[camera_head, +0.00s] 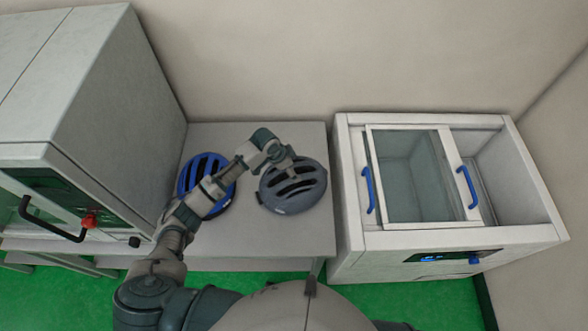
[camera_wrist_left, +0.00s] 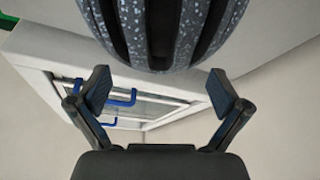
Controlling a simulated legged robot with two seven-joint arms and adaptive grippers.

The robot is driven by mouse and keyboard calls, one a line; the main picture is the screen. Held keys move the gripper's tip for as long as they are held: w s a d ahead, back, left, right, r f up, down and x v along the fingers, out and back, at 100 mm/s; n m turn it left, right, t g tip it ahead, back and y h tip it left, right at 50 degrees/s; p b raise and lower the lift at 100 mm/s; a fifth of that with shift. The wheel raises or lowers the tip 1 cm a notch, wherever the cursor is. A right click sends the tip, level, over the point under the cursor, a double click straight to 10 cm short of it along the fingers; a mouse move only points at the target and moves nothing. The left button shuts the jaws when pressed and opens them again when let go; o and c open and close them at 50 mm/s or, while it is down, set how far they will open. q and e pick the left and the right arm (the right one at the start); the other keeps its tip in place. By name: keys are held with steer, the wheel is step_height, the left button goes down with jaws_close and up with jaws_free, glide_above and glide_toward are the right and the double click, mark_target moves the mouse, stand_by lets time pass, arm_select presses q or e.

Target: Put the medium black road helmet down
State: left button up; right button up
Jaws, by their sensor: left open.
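A dark grey speckled helmet with long black vents (camera_head: 301,193) rests on the grey table in the head view. No black helmet shows; this grey one is the nearest match. A blue helmet with black vents (camera_head: 187,176) sits to its left, partly hidden by my left arm. My left gripper (camera_head: 284,158) is at the far edge of the grey helmet. In the left wrist view my left gripper (camera_wrist_left: 160,88) has its two fingers spread with nothing between them, and the speckled helmet (camera_wrist_left: 165,35) fills the top middle, just beyond the fingertips. My right gripper is out of view.
The table (camera_head: 275,235) has free room in front of the helmets. A tall grey cabinet (camera_head: 115,110) with a black handle stands left. A white chest (camera_head: 400,255) with a sliding glass lid and blue handles stands right. A wall is close behind.

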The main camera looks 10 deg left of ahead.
arm_select(q)
steer(key=v, duration=0.9)
steer(key=shift+s+f, duration=0.1)
